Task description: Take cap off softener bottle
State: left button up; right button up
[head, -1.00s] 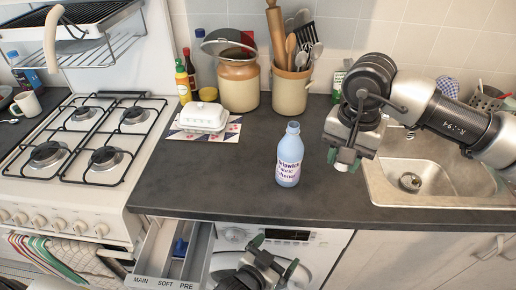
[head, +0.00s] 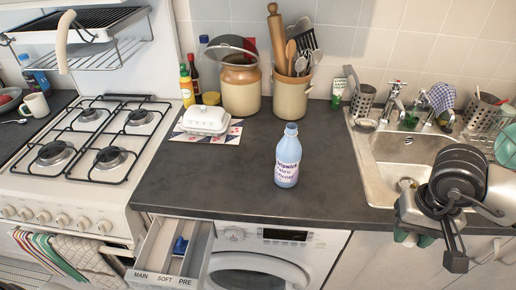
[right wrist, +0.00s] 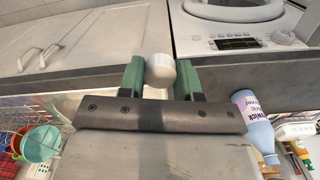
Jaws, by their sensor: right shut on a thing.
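The softener bottle (head: 288,158), pale blue with a white and purple label, stands upright on the dark counter, its top bare. It also shows at the right of the right wrist view (right wrist: 255,122). My right gripper (head: 412,239) is over the front edge by the sink, well right of the bottle. In the right wrist view its green fingers (right wrist: 159,76) are shut on a white cap (right wrist: 160,68), apart from the bottle. My left gripper is out of view.
The washer's detergent drawer (head: 172,247) is pulled out below the counter, left of the washer door (head: 258,274). A butter dish (head: 206,120) and stoneware crocks (head: 291,94) stand behind the bottle. The sink (head: 397,150) is at right, the gas hob (head: 90,140) at left.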

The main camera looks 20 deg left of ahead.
aim_at(289, 150)
jog(key=i+l+u, duration=0.15)
jog(key=l+u, duration=0.15)
jog(key=i+l+u, duration=0.1)
jog(key=l+u, duration=0.15)
jog(key=l, duration=0.15)
jog(key=i+j+u, duration=0.1)
jog(key=u, duration=0.95)
jog(key=i, duration=0.35)
